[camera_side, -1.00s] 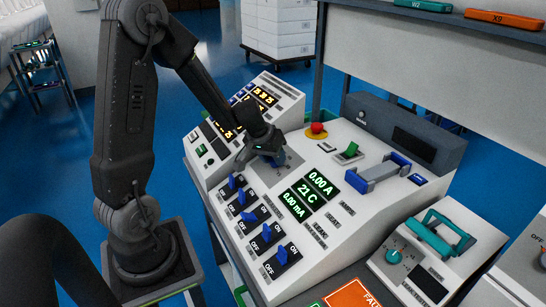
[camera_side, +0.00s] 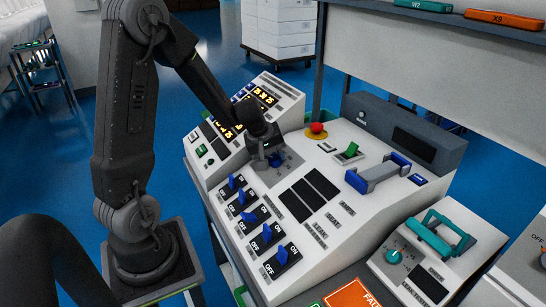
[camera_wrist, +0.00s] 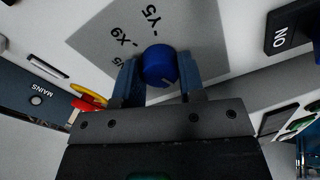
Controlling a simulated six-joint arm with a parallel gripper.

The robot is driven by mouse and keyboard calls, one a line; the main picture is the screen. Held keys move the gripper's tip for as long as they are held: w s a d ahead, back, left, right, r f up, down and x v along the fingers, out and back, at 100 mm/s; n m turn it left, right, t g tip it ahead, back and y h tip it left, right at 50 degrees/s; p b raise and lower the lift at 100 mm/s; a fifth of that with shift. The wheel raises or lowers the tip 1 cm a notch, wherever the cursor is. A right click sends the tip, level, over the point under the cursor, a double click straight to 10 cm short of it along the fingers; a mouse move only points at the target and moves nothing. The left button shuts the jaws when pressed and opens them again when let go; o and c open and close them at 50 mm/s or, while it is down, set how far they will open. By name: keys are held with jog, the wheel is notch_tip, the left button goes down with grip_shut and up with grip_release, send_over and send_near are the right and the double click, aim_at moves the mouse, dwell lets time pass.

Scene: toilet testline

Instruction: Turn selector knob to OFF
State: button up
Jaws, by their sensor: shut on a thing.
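The selector knob is a round blue knob (camera_wrist: 159,66) on a grey label plate (camera_wrist: 90,40) in the wrist view. Marks "Y5" and "X9" show on the plate beside it; no OFF mark is readable. In the side view the knob (camera_side: 275,160) shows just under my gripper (camera_side: 266,148), on the upper left of the sloped white panel. My gripper (camera_wrist: 157,80) has one finger on each side of the knob and is shut on it. The contact faces are partly hidden.
Several blue ON/OFF switches (camera_side: 267,235) line the panel's front left. A second console (camera_side: 225,135) with lit orange digits stands close behind my gripper.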

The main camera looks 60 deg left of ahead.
jog(key=shift+n, duration=0.5)
jog(key=o, duration=0.9)
jog(key=shift+r, duration=0.1)
jog(key=v, duration=1.3)
jog(key=shift+s+a+r, duration=0.1)
jog(key=shift+s+r, duration=0.05)
jog(key=shift+r, duration=0.15)
jog(key=s+d+r+m, duration=0.1)
jog(key=s+d+m, duration=0.3)
jog(key=d+m, duration=0.1)
jog(key=s+d+r+m, duration=0.1)
jog(key=s+d+m, duration=0.3)
jog(key=d, duration=0.3)
jog(key=s+d+r+m+t, duration=0.1)
jog(key=s+d+m, duration=0.3)
jog(key=d+m, duration=0.2)
jog(key=shift+d+r, duration=0.35)
